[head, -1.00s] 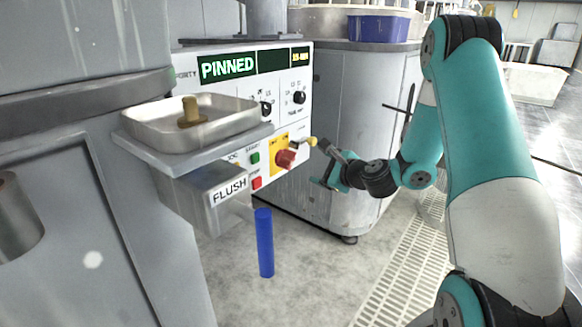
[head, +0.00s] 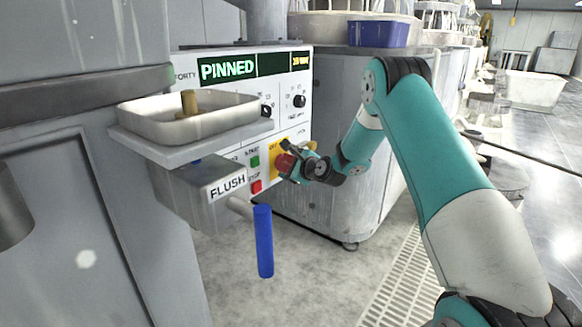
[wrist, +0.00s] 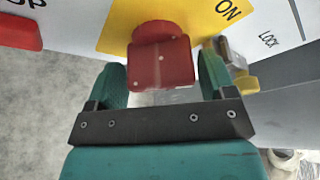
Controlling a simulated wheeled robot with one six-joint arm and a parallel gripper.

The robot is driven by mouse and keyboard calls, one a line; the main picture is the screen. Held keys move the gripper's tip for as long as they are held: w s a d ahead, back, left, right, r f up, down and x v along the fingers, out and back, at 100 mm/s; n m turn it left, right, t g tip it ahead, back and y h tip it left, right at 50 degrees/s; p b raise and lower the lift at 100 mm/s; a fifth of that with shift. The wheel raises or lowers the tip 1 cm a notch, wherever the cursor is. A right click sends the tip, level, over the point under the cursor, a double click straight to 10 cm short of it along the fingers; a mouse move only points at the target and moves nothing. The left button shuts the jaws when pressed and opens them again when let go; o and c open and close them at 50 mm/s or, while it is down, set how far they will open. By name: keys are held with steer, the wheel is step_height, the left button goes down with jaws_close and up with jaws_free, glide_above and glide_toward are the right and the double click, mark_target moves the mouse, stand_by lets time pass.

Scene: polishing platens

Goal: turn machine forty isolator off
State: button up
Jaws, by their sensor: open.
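The isolator is a red rotary handle (wrist: 162,62) on a yellow plate (wrist: 118,28) on the white control panel, which reads FORTY at its left edge. In the head view the red handle (head: 284,164) shows beside my gripper (head: 287,160). In the wrist view my gripper (wrist: 164,85) is open, with one teal finger on each side of the handle's lower part. Contact with the handle cannot be made out. The word ON shows to the right of the handle. A small yellow-tipped metal part (wrist: 236,66) by the word LOCK sits just right of the right finger.
Green start (head: 255,161) and red stop (head: 256,186) buttons sit left of the isolator. A metal tray (head: 195,122) and a FLUSH box (head: 205,195) with a blue-handled lever (head: 263,240) jut out at the left. A grey cabinet (head: 345,120) stands behind my arm.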

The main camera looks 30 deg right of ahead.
steer(key=c, duration=0.7)
steer(key=shift+o, duration=0.2)
